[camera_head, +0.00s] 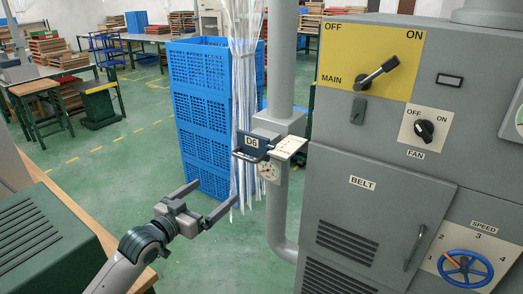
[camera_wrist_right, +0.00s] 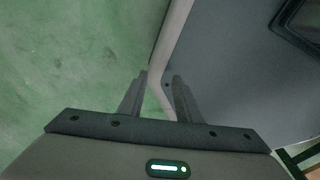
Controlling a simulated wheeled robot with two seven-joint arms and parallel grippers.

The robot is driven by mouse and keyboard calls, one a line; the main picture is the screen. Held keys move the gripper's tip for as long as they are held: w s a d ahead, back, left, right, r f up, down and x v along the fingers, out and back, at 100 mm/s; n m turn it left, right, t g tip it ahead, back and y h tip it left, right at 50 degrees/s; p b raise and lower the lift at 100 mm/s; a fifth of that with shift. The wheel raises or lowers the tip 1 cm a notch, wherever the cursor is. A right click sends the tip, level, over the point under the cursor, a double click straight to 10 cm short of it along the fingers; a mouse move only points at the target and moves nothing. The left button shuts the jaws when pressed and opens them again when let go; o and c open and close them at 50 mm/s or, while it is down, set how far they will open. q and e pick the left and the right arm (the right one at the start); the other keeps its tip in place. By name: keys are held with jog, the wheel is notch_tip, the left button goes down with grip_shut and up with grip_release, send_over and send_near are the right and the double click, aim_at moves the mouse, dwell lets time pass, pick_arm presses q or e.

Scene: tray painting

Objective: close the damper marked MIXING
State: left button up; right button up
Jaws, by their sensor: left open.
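A damper unit (camera_head: 278,124) sits on the grey vertical duct left of the big grey cabinet. It has a dark handle (camera_head: 240,154), a plate reading D6 (camera_head: 252,141) and a pale plate (camera_head: 290,148) whose writing is too small to read. I see no legible MIXING mark. My left gripper (camera_head: 216,190) is open and empty, below and left of the damper handle, apart from it. My right gripper (camera_wrist_right: 161,75) shows in the right wrist view with a gap between its fingers and nothing gripped.
The grey cabinet (camera_head: 375,225) on the right carries a MAIN lever (camera_head: 376,73), a FAN knob (camera_head: 424,131) and a SPEED wheel (camera_head: 465,268). Blue crates (camera_head: 203,115) and clear strips (camera_head: 243,100) stand behind the duct. A green machine (camera_head: 40,245) is at lower left.

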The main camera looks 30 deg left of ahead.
pick_arm(q)
notch_tip(320, 180, up, 6)
jog(key=d+m+h, duration=0.1)
jog(key=d, duration=0.1)
jog(key=shift+s+d+r+t, duration=0.15)
jog(key=shift+s+d+t, duration=0.05)
jog(key=shift+s+t, duration=0.2)
pick_arm(e)
jog(key=shift+s+d, duration=0.45)
jog(key=shift+d, duration=0.1)
pick_arm(q)
jog(key=shift+w, duration=0.1)
pick_arm(e)
jog(key=shift+a, duration=0.15)
pick_arm(q)
jog(key=p, duration=0.5)
send_near(252, 152)
jog(key=w, duration=0.8)
jog(key=shift+w+d+r, duration=0.1)
jog(key=shift+d+r, duration=0.1)
jog(key=shift+d, duration=0.15)
jog(key=shift+w+f, duration=0.1)
jog(key=shift+w, duration=0.6)
jog(key=shift+d, duration=0.1)
pick_arm(e)
notch_tip(252, 152, up, 5)
jog(key=shift+w+a+r, duration=0.1)
jog(key=shift+a+r, duration=0.05)
jog(key=shift+a, duration=0.2)
